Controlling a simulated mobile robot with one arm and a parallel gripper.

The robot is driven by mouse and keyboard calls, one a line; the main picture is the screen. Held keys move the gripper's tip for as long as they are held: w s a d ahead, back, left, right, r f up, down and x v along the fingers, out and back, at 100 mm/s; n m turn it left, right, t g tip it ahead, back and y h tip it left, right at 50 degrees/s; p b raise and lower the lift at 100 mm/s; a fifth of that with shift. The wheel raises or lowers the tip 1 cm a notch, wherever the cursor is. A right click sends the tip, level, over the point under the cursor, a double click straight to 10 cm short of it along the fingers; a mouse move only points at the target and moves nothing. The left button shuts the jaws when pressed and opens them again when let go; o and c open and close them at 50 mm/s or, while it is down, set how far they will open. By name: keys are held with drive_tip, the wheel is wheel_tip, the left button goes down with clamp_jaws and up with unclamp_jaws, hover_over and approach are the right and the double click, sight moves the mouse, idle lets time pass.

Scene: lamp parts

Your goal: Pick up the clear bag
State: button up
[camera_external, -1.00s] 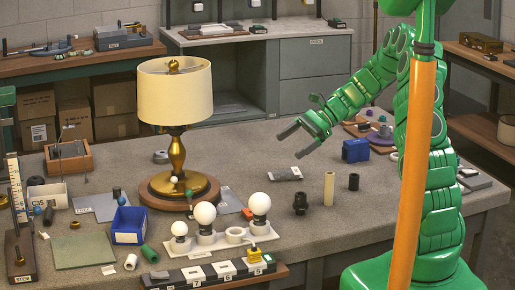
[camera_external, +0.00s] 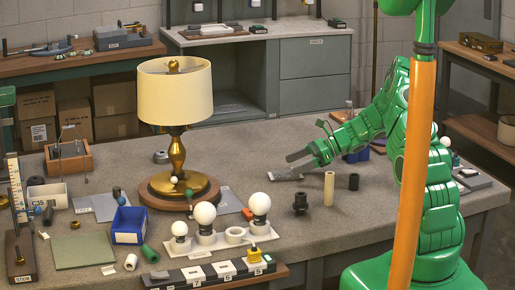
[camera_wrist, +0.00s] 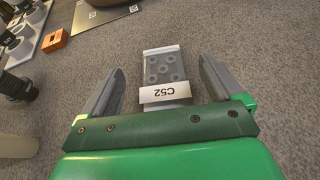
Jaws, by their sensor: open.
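The clear bag (camera_wrist: 165,66) lies flat on the grey workbench in the wrist view. It looks greyish, holds several round pieces and carries a white label reading C52. In the external view the bag (camera_external: 285,174) is partly hidden by my gripper (camera_external: 288,166). My gripper (camera_wrist: 162,78) is open in the wrist view, with one finger on each side of the bag and a gap on both sides. The bag's labelled end is close to my palm. I cannot tell the exact height of the fingers above the bench.
A cream cylinder (camera_external: 329,188), a dark cylinder (camera_external: 354,182) and a black fitting (camera_external: 300,203) stand in front of the bag. A lamp (camera_external: 176,95) stands to the left. The bench behind the bag is clear.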

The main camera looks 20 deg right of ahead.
sight(277, 172)
drive_tip(key=shift+x, duration=2.9)
drive_tip(key=shift+d+f, duration=0.1)
drive_tip(key=shift+f, duration=0.1)
drive_tip(key=shift+c, duration=0.4)
drive_tip(key=c, duration=1)
drive_tip(key=shift+r, duration=0.1)
